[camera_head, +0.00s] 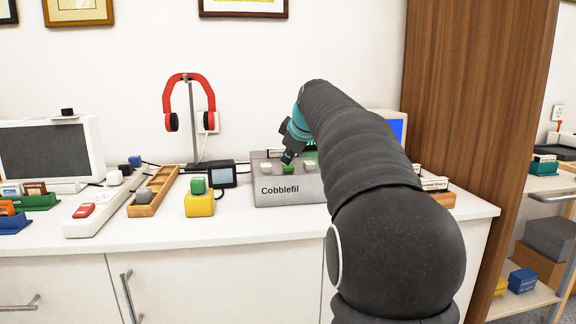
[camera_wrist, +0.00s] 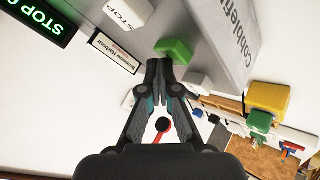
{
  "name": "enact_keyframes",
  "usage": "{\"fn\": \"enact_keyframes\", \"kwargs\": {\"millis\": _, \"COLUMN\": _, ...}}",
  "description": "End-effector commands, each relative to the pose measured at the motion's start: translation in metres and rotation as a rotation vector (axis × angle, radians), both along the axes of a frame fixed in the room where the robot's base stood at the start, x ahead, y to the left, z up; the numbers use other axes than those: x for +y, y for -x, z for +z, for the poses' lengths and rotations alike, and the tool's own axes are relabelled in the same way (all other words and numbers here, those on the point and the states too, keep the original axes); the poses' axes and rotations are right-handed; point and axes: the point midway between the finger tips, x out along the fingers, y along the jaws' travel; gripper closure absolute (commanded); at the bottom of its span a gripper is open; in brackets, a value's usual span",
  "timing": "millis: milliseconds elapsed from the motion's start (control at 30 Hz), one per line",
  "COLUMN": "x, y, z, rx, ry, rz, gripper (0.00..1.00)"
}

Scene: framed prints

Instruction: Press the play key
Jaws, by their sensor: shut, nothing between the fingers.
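A grey machine marked "Cobblefil" (camera_head: 295,191) stands on the counter; its body also shows in the wrist view (camera_wrist: 232,35). It has a green key (camera_head: 288,169) between two pale keys. In the wrist view the green key (camera_wrist: 173,50) shows no readable lettering, and a white key (camera_wrist: 128,14) reads "STOP". I see no key marked play. My gripper (camera_head: 288,157) is shut and empty, its fingertips (camera_wrist: 158,66) right by the green key. I cannot tell whether they touch it. My arm hides part of the machine's right side.
A green-lit display (camera_wrist: 34,22) begins with "STOP". A small dark-framed device (camera_head: 222,176) and a yellow block with a green top (camera_head: 199,203) stand left of the machine. Red headphones (camera_head: 187,88) hang on a stand behind. The counter's front edge is clear.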

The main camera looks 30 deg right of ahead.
Motion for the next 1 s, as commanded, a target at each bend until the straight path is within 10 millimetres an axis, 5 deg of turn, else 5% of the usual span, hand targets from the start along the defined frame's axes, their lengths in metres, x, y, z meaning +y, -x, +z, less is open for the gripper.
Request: {"fn": "enact_keyframes", "kwargs": {"millis": 1000, "x": -0.0001, "y": 0.0000, "z": -0.0074, "rx": 0.001, "ry": 0.000, "rz": 0.000, "gripper": 1.00}}
